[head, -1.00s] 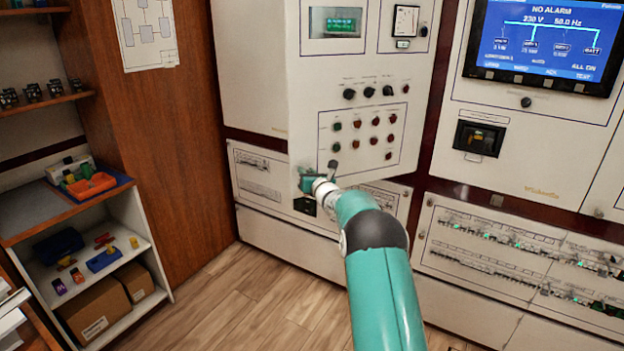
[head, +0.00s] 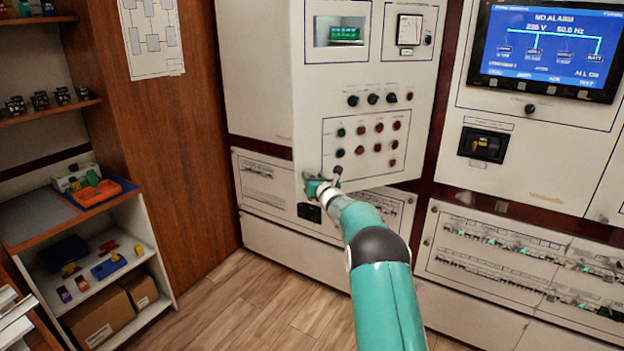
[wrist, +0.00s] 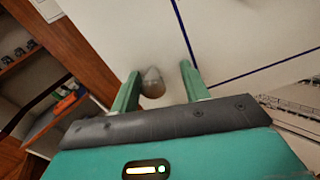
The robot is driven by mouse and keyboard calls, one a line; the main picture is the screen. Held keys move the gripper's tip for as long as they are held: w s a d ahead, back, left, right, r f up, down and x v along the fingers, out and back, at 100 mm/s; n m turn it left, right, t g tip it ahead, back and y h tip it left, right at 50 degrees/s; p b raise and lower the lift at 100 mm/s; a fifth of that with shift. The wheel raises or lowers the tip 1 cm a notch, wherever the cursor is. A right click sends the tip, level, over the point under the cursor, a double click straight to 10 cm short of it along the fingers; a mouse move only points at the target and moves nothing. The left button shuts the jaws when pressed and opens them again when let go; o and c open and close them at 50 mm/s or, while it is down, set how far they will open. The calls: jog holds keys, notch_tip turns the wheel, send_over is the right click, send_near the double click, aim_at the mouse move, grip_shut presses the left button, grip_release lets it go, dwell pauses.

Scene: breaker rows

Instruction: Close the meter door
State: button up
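The meter door (head: 330,95) is a white panel with a green display, a dial meter, dark knobs and rows of coloured buttons. It stands ajar, its left edge swung out from the cabinet. My gripper (head: 325,178) is at its lower left corner. In the wrist view my gripper (wrist: 158,78) is open, its two green fingers on either side of a rounded grey knob (wrist: 152,82) on the door's face. The knob is nearer the left finger, with a gap to the right one. I cannot tell whether the left finger touches it.
A cabinet with a blue screen (head: 545,45) stands right of the door, with breaker rows (head: 510,255) below. A wooden partition (head: 185,150) and shelves (head: 140,230) with small parts and boxes are at left. Wood floor (head: 250,300) is clear in front.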

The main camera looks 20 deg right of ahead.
jog(key=shift+a, duration=0.3)
jog(key=shift+s+r, duration=0.1)
jog(key=shift+s, duration=0.15)
jog(key=s, duration=1.3)
jog(key=shift+s, duration=0.15)
jog(key=shift+d, duration=0.1)
